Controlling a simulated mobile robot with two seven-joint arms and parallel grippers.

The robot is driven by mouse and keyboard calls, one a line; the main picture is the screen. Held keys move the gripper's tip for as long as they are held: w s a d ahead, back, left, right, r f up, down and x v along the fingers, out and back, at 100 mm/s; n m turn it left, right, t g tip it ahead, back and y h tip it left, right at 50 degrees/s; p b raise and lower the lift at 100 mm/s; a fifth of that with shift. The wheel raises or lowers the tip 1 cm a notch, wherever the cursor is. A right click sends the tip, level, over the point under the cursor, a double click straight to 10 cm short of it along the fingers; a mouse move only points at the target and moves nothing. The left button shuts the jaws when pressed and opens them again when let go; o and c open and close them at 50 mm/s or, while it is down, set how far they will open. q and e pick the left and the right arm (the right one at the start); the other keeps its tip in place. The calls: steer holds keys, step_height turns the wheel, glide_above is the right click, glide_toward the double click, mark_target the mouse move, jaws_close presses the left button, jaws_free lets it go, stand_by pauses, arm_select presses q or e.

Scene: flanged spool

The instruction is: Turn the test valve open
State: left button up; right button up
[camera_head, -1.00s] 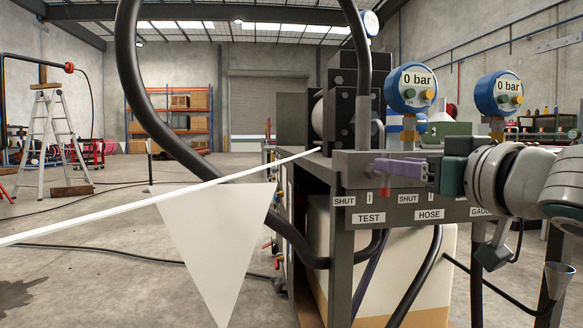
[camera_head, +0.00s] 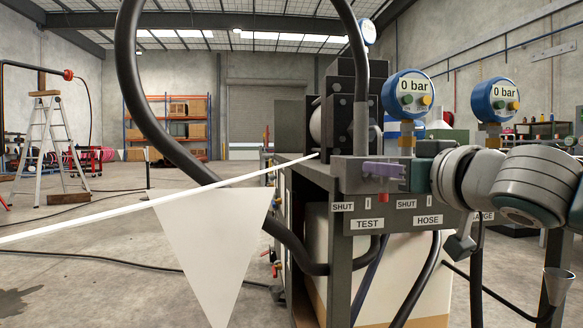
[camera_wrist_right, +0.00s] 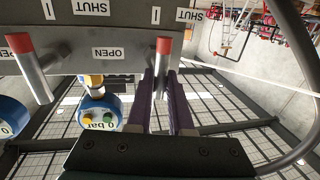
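The test valve's lever shows as a red tip (camera_head: 383,197) above the TEST label (camera_head: 367,224). In the right wrist view, which is upside down, it is a silver lever with a red end (camera_wrist_right: 163,46). My right gripper (camera_head: 366,169) has purple fingers and is at the front of the panel over this lever. In the right wrist view the two fingers (camera_wrist_right: 164,92) lie on either side of the lever, with some gap visible, so it looks open around it. Whether a finger touches is unclear. My left gripper is not in view.
The hose valve's lever (camera_wrist_right: 35,75) stands beside it. Two gauges (camera_head: 410,94) (camera_head: 495,100) read 0 bar. A white pennant (camera_head: 212,250) hangs from a white line left of the bench. A thick black hose (camera_head: 150,120) arches over the bench's left end.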

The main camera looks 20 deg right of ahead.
jaws_close()
